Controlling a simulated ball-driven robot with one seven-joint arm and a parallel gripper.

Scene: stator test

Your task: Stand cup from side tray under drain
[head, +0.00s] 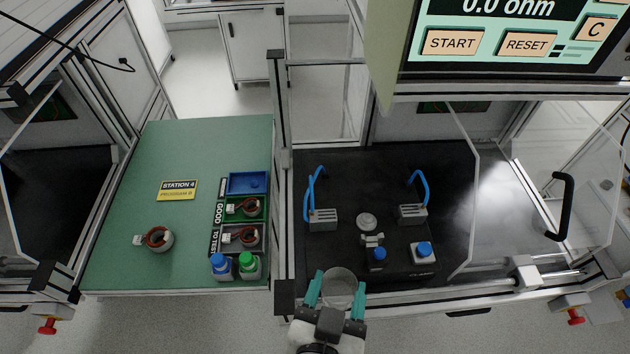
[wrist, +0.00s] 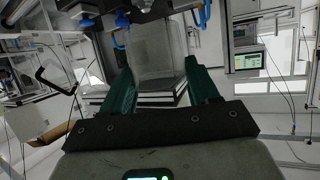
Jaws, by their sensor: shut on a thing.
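A clear, see-through cup (head: 341,280) is between the two teal fingers of my gripper (head: 336,288) in the head view, at the front edge of the black test bench. My gripper is shut on the cup, with a finger on each side. In the wrist view the cup (wrist: 158,50) shows faintly as a translucent shape between the fingers (wrist: 160,85). I cannot make out anything in the cup. I cannot identify a drain or the side tray in either view.
The black bench (head: 340,165) holds grey clamp blocks with blue hoses, a round metal piece (head: 367,221) and blue buttons (head: 424,249). A clear door with a black handle (head: 562,207) stands at right. The green table (head: 200,145) holds stators, bins and two bottles.

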